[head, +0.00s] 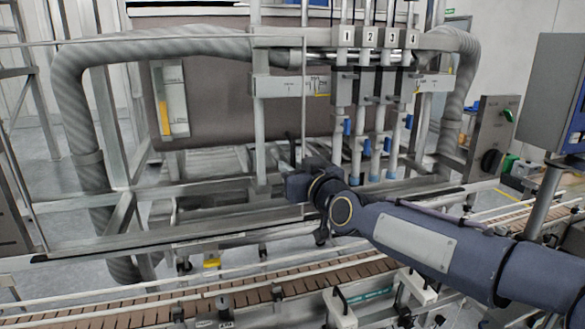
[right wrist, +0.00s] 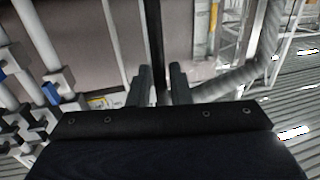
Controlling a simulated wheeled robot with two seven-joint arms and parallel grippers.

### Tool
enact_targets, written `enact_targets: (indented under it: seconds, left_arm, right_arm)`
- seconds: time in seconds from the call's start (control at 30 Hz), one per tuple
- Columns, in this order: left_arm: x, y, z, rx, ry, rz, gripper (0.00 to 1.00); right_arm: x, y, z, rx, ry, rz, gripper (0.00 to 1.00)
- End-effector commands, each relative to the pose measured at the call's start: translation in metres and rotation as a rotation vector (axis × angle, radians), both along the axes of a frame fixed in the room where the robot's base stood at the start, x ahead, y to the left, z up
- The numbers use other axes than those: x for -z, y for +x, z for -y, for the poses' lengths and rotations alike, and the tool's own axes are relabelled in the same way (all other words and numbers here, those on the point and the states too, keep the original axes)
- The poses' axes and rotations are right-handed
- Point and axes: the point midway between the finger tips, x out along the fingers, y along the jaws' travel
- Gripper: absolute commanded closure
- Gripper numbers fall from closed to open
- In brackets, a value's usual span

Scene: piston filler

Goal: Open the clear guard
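The clear guard (head: 100,252) is a see-through panel across the front of the machine in the head view. Its thin pale edges and dark lower edge show; the panel itself is hard to make out. My right gripper (head: 289,170) is at the front of the machine, near the middle of the guard. In the right wrist view its two fingers (right wrist: 161,72) stand apart with a dark upright bar (right wrist: 155,30), perhaps the guard's handle, between them. I cannot tell whether they clamp it. My left gripper is out of view.
Filling nozzles (head: 367,150) with blue fittings hang behind the guard, right of my gripper. A slatted conveyor (head: 250,297) with rails runs along the front. A control box (head: 490,130) stands at the right. Large grey hoses (head: 75,110) flank the frame.

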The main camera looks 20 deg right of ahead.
Motion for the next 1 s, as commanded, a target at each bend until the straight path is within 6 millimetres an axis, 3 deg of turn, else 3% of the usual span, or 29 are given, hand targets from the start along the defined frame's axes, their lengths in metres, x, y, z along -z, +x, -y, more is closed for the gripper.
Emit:
enact_targets:
  seconds: [0.37,0.8,1.0]
  left_arm:
    - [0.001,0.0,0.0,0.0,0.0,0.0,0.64]
    - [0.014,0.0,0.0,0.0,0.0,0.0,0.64]
    - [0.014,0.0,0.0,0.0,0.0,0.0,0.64]
  right_arm:
    - [-0.001,-0.004,0.001,0.001,0.001,0.003,0.75]
    - [0.0,-0.067,0.016,0.002,0.001,0.003,0.75]
    - [0.0,-0.076,0.018,0.0,0.001,0.0,0.75]
